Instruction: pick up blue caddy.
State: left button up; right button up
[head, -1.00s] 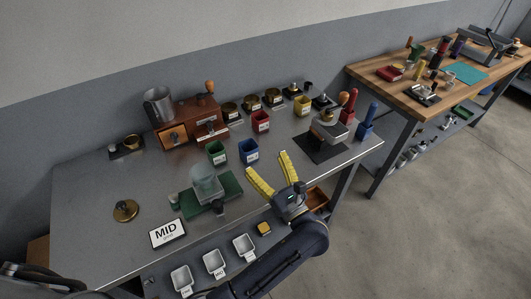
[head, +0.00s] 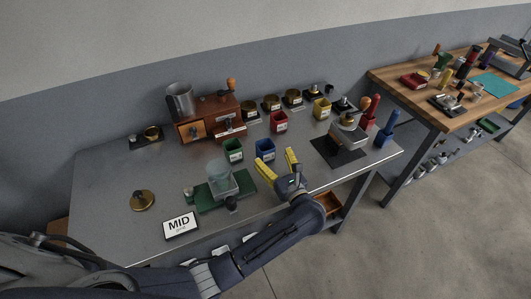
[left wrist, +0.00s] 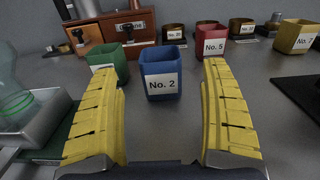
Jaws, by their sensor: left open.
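The blue caddy (head: 265,149) is a small open-topped square cup standing upright on the grey metal table. In the left wrist view the blue caddy (left wrist: 161,75) bears a white label "No. 2" and sits ahead, between the two yellow fingers but beyond their tips. My left gripper (head: 276,164) is open and empty, just in front of the caddy on its near side. In the left wrist view my left gripper (left wrist: 152,85) has its fingers spread wider than the caddy, with no contact visible. My right gripper is not in view.
A green caddy (left wrist: 108,65) stands close left of the blue one. A scale with a glass vessel (head: 221,176) is left of the gripper. A red caddy (head: 278,122) and a yellow caddy (head: 321,109) stand behind. A dark mat (head: 338,153) lies to the right.

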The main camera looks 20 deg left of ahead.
aim_at(269, 151)
pick_arm(q)
jog(key=shift+x, duration=3.3)
jog(key=shift+c, duration=0.2)
jog(key=c, duration=1.4)
jog(key=shift+o, duration=0.2)
jog(key=shift+r, duration=0.1)
